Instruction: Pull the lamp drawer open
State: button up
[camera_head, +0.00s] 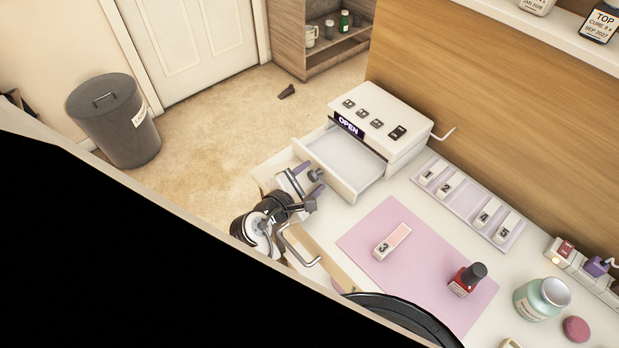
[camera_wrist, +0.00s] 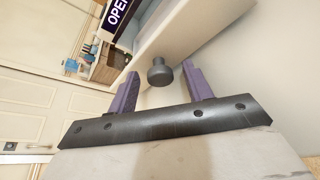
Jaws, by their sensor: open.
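The white drawer unit (camera_head: 400,154) stands on the counter, with a purple "OPEN" label (camera_head: 349,125) and several small dark switches on top. Its drawer (camera_head: 338,190) is slid out toward my gripper, and its inside looks empty. A dark round knob (camera_head: 315,175) sits on the drawer front. It also shows in the wrist view (camera_wrist: 160,73). My gripper (camera_head: 309,181) is open at the drawer front. Its two purple fingers (camera_wrist: 159,87) are on either side of the knob, with a visible gap to it. I cannot identify a lamp in these views.
A pink mat (camera_head: 362,236) holds a block marked 3 (camera_head: 391,242) and a red bottle (camera_head: 466,280). A lilac tray (camera_head: 466,204) of numbered blocks lies right of the unit. A bent metal handle (camera_head: 299,248) is close to my gripper. Floor beyond the counter is mostly clear.

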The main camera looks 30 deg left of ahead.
jog(key=b+v, duration=0.1)
jog(key=v, duration=1.2)
jog(key=shift+s+r, duration=0.2)
jog(key=shift+s, duration=0.15)
jog(key=shift+a, duration=0.1)
